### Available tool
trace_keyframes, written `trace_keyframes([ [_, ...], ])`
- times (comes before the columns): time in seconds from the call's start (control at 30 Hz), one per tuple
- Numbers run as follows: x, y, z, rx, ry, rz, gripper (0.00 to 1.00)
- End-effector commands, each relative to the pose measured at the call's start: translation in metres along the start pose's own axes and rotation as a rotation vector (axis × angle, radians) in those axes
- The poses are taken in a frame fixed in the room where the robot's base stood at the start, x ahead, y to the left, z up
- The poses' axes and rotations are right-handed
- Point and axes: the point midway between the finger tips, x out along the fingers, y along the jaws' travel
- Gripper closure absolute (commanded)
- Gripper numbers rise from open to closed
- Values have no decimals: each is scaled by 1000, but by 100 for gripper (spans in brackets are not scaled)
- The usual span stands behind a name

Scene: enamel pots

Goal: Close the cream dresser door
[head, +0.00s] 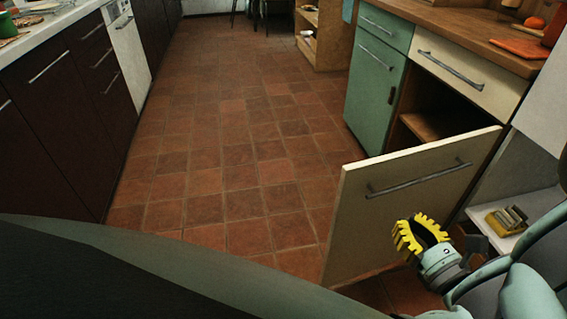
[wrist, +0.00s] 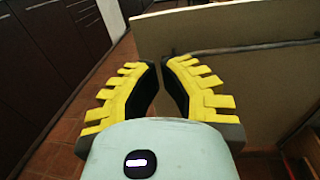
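The cream dresser door (head: 410,205) stands wide open in the head view, swung out from the cabinet over the tiled floor. A grey bar handle (head: 418,180) runs across its upper part. My gripper (head: 422,232), with yellow toothed fingers, is in front of the door, below its handle in the picture. In the wrist view, the two fingers (wrist: 164,68) are apart with nothing between them, and the door (wrist: 235,80) with its handle (wrist: 245,49) fills the right side. I cannot tell whether a finger touches the door.
The dresser's open compartment (head: 435,120) shows a shelf, beneath a cream drawer (head: 465,70). A green door (head: 375,90) beside it is shut. A low white shelf (head: 515,215) with a yellow object stands at right. Dark cabinets (head: 60,100) line the left. The tiled floor (head: 220,150) between is clear.

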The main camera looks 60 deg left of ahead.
Motion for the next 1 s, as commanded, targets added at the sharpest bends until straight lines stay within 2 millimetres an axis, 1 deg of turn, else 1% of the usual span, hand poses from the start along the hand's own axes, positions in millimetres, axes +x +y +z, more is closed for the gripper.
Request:
trace_keyframes([
  [0.13,8,2,1,0,-6,10,100],
  [0.27,22,3,0,0,-6,15,100],
  [0.67,78,4,1,-1,-5,14,100],
  [0.8,100,3,1,-3,-5,14,100],
  [1.0,125,4,0,0,-4,13,100],
])
